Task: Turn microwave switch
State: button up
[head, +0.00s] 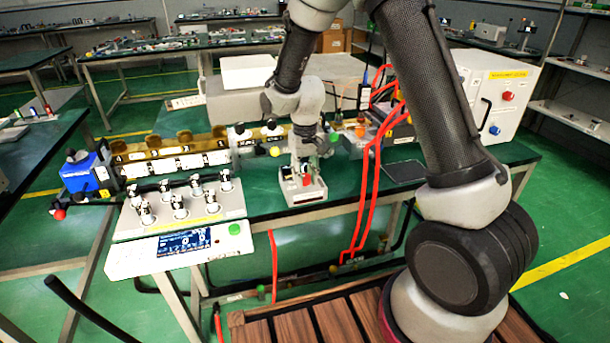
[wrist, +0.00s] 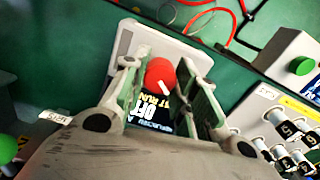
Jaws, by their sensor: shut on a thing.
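The switch is a red round knob (wrist: 160,73) with a white mark, on a small light-grey box (wrist: 196,57). A dark label beside the knob reads "OFF" and part of "RUN". In the head view the box (head: 304,196) sits near the front edge of the green table, with a bit of red knob (head: 307,180) showing. My gripper (wrist: 158,68) points down over the box, one finger on each side of the knob, shut on it. In the head view my gripper (head: 300,172) hides most of the label and knob.
A white panel (head: 130,262) with a screen, a green button and several black-and-white knobs stands left of the box. Red cables (head: 372,190) hang to the right. A white cabinet (head: 492,90) stands at the back right.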

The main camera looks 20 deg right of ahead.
aim_at(305, 176)
jog(key=shift+m, duration=2.1)
jog(key=o, duration=1)
notch_tip(305, 176, up, 12)
jog(key=shift+r, duration=0.1)
